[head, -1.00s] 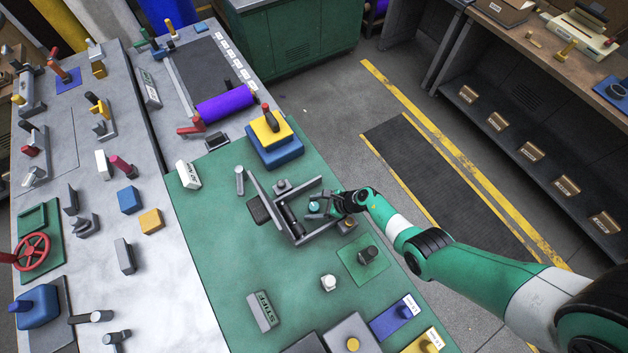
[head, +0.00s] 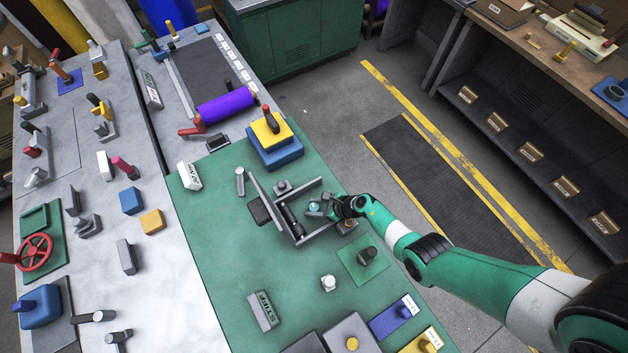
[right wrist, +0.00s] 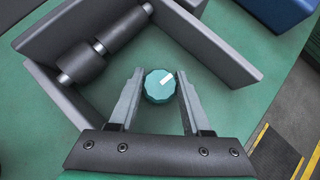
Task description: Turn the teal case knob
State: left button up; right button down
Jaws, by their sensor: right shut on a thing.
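The teal knob (right wrist: 159,86) is round with a white pointer mark. In the right wrist view the mark points up and to the right. In the head view the knob (head: 314,206) is small beside the grey case (head: 288,218). My right gripper (right wrist: 160,88) is shut on the knob, one finger on each side. It also shows in the head view (head: 322,206), where its fingers partly cover the knob. The grey walls of the case (right wrist: 205,45) and a dark roller (right wrist: 95,58) lie just beyond the knob. My left gripper is out of view.
A blue and yellow block stack (head: 272,145) stands behind the case. A dark knob on a green plate (head: 366,256) and a pale hex piece (head: 328,283) are in front. The green mat (head: 215,235) is clear left of the case.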

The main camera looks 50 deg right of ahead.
jog(key=m+h+p, duration=0.2)
jog(key=m, duration=0.1)
jog(key=shift+a+r+m+t+h, duration=0.1)
jog(key=shift+m+t+h, duration=0.2)
jog(key=shift+h, duration=0.1)
jog(key=shift+m+h+p, duration=0.45)
jog(key=shift+m+h, duration=0.25)
jog(key=shift+m, duration=0.5)
jog(key=shift+c, duration=1.8)
grip_release()
